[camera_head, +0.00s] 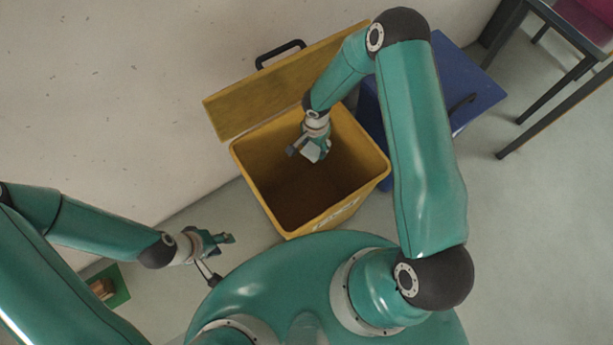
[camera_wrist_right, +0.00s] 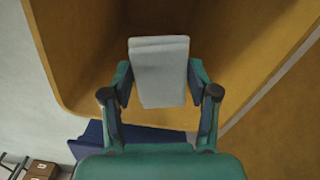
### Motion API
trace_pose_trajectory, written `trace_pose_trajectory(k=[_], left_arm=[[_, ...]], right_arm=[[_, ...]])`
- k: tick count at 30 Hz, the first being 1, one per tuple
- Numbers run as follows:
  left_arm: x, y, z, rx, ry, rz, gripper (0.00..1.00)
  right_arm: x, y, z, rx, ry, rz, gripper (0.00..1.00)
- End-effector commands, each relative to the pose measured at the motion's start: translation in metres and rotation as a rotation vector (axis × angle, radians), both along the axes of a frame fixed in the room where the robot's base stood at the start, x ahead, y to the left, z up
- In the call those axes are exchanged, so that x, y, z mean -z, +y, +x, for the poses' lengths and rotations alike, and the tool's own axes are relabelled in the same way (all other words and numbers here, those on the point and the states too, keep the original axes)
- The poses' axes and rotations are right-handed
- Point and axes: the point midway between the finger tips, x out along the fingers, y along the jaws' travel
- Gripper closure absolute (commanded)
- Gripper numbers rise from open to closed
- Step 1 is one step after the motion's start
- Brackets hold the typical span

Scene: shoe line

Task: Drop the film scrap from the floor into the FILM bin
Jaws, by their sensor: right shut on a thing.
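The film scrap (camera_wrist_right: 160,72) is a pale grey flat piece. In the right wrist view it stands between the fingers of my right gripper (camera_wrist_right: 161,92), which is shut on it. In the head view the scrap (camera_head: 311,152) shows as a small pale patch at my right gripper (camera_head: 317,151), over the opening of the yellow bin (camera_head: 261,197). The bin's lid is open, and its front bears a label too blurred to read. The bin walls also surround the scrap in the right wrist view (camera_wrist_right: 75,75). My left gripper (camera_head: 222,258) is at the lower left, away from the bin, its fingers apart.
A blue bin (camera_head: 478,95) stands right of the yellow one, partly behind my right arm. A green tray (camera_head: 119,293) with brown contents lies at the lower left. A wall runs along the left. A table (camera_head: 560,115) stands at the upper right, with open floor below it.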

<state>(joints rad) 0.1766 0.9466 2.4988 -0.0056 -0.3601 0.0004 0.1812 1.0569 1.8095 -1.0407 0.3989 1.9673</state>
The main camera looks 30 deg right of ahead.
Motion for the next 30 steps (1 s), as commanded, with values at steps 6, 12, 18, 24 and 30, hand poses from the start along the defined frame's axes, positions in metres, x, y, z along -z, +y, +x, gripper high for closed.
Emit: trace_pose_trajectory(k=[6, 12, 18, 24, 30], left_arm=[[0.0, 0.0, 0.0, 0.0, 0.0, 0.0, 0.6], [0.0, 0.0, 0.0, 0.0, 0.0, 0.0, 0.6], [-0.001, 0.0, 0.0, 0.0, 0.0, 0.0, 0.6], [-0.001, 0.0, 0.0, 0.0, 0.0, 0.0, 0.6], [-0.001, 0.0, 0.0, 0.0, 0.0, 0.0, 0.6]], right_arm=[[0.0, 0.0, 0.0, 0.0, 0.0, 0.0, 0.19], [0.0, 0.0, 0.0, 0.0, 0.0, 0.0, 0.11], [-0.002, 0.0, 0.0, 0.0, 0.0, 0.0, 0.11], [-0.02, -0.001, 0.002, 0.001, -0.003, -0.002, 0.11], [-0.058, 0.0, 0.002, 0.001, -0.004, -0.002, 0.11]])
